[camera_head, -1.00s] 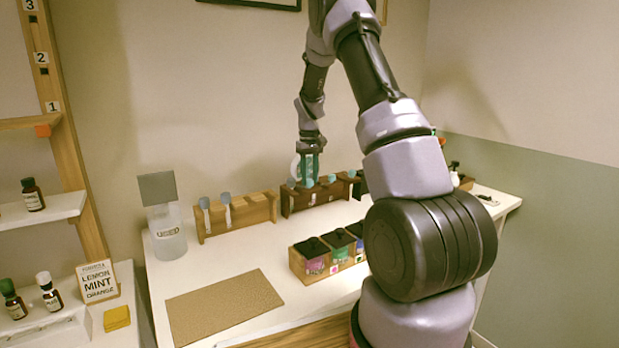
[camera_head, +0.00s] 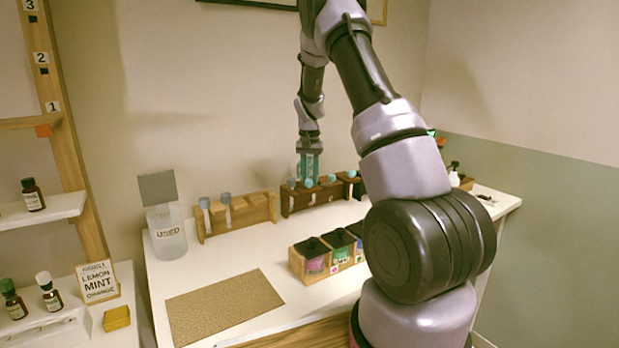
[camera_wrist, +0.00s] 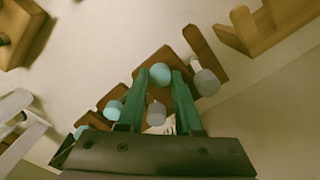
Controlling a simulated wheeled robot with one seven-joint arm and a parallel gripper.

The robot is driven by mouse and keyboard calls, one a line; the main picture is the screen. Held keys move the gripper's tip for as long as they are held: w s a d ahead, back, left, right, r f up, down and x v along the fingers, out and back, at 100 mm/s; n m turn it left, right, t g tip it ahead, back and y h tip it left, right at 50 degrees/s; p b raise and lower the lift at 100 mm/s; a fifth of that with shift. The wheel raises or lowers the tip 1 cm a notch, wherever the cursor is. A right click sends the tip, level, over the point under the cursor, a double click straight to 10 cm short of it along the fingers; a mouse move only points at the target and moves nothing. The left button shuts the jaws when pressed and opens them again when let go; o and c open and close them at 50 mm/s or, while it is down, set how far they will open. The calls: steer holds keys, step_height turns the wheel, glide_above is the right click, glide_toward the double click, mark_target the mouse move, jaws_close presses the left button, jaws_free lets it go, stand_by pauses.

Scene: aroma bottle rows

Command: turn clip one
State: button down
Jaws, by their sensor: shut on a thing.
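My gripper (camera_head: 309,170) is at the dark wooden rack (camera_head: 317,198) at the back of the white table, pointing down. In the wrist view its green fingers (camera_wrist: 162,78) are shut on a teal-topped stick (camera_wrist: 160,72), one finger on each side of the round top. The stick's lower part is hidden, so I cannot tell whether it is still seated in the rack. An orange clip-like piece (camera_head: 43,131) sits under the number 1 label (camera_head: 53,106) on the wooden post at far left, well away from my gripper.
More teal-topped sticks (camera_head: 332,178) stand in the dark rack. A lighter rack (camera_head: 255,212) holds grey-topped sticks (camera_head: 225,198) to its left. A "USED" jar (camera_head: 167,235), a box of dark pots (camera_head: 298,265) and a brown mat (camera_head: 222,305) share the table.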

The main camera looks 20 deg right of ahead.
mark_target(310, 180)
steer(key=shift+w, duration=0.1)
stand_by(0.3)
steer(key=c, duration=0.6)
jaws_free()
step_height(310, 180, up, 11)
steer(key=shift+f, duration=0.1)
